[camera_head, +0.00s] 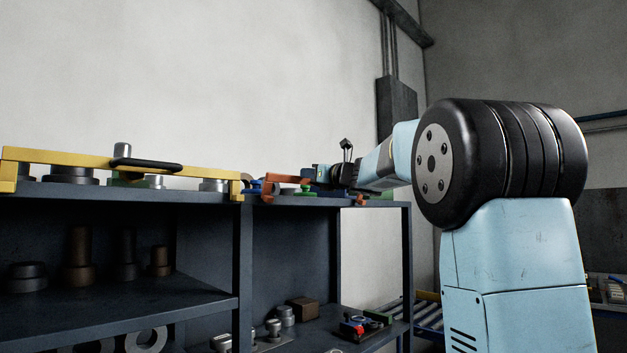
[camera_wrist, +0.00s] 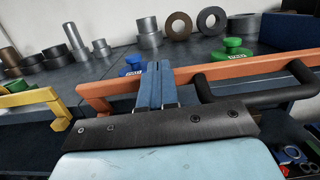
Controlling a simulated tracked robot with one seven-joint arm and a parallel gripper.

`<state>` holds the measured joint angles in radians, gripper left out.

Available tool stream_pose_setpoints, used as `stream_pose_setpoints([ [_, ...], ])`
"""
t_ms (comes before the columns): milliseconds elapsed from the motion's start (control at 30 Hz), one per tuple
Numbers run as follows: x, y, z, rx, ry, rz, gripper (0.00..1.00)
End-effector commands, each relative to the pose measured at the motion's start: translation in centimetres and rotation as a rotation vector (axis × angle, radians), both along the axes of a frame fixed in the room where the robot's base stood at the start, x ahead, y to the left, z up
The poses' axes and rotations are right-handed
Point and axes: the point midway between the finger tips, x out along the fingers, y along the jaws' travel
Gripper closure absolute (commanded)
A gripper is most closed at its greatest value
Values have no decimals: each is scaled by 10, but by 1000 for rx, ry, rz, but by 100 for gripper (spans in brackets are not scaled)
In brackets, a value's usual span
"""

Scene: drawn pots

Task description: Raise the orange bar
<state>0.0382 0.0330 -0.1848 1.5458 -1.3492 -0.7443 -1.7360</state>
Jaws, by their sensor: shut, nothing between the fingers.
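The orange bar (camera_wrist: 222,71) crosses the wrist view from the left post to the right edge, with a black handle (camera_wrist: 255,95) on its near side at the right. In the head view the bar (camera_head: 284,178) lies low along the front edge of the shelf top. My gripper (camera_wrist: 156,66) has its blue fingers together with nothing between them. In the wrist view the fingers overlap the bar, left of the handle; whether they touch it I cannot tell. In the head view my gripper (camera_head: 314,174) is close to the bar, and part of the bar is hidden behind it.
A yellow bar (camera_head: 105,162) with a black handle stands to the left on the same shelf top (camera_head: 200,197). Green weights (camera_wrist: 234,50), a blue weight (camera_wrist: 133,62) and several metal cylinders and rings stand behind the orange bar. Lower shelves hold more parts.

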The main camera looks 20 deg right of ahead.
Motion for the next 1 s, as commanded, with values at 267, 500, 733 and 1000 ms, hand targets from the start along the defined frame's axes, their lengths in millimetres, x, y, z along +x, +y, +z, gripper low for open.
stream_pose_setpoints([
  [267,15,9,7,1,-1,2,100],
  [500,22,13,9,1,-2,1,100],
  [733,24,14,10,1,0,1,100],
  [1000,24,14,10,1,0,1,100],
])
